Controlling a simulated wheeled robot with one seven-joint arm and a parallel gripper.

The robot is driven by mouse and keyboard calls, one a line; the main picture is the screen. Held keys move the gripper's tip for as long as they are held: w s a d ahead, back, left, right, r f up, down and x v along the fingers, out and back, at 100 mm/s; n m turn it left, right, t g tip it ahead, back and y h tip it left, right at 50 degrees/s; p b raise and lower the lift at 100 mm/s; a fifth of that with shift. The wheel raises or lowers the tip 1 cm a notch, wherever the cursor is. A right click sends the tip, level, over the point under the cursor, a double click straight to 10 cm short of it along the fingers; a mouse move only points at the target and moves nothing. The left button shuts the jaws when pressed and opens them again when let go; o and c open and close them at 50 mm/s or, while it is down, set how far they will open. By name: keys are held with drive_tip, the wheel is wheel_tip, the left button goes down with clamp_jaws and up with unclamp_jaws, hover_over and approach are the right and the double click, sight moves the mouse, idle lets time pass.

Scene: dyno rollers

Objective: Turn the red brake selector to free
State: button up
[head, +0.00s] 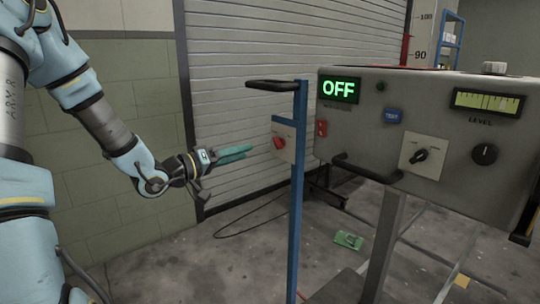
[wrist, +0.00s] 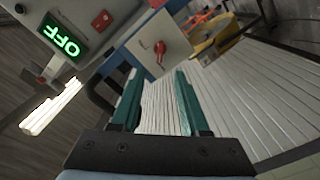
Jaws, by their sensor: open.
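The red brake selector (head: 279,142) is a small red knob on a pale square plate (head: 288,150) fixed to a blue post (head: 298,200). In the wrist view the red selector (wrist: 160,50) shows on its plate (wrist: 147,42), just beyond my fingertips and near the middle. Its lever points toward the bottom of that picture; the plate's markings are too small to read. My gripper (head: 236,153) has teal fingers and is left of the selector in the head view, apart from it. In the wrist view my gripper (wrist: 157,88) is open and empty.
A grey console (head: 440,125) with a green OFF display (head: 338,90), a black rotary switch (head: 420,155) and a level meter (head: 487,102) stands right of the post. A black handle (head: 275,85) tops the post. A roller shutter (head: 240,110) is behind. A green object (head: 348,240) lies on the floor.

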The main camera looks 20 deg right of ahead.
sight(275, 144)
drive_tip(key=x, duration=1)
drive_tip(key=shift+w+d+b, duration=0.1)
drive_tip(key=shift+d+b, duration=0.1)
drive_tip(key=shift+b, duration=0.1)
drive_tip(key=shift+c, duration=0.3)
clamp_jaws()
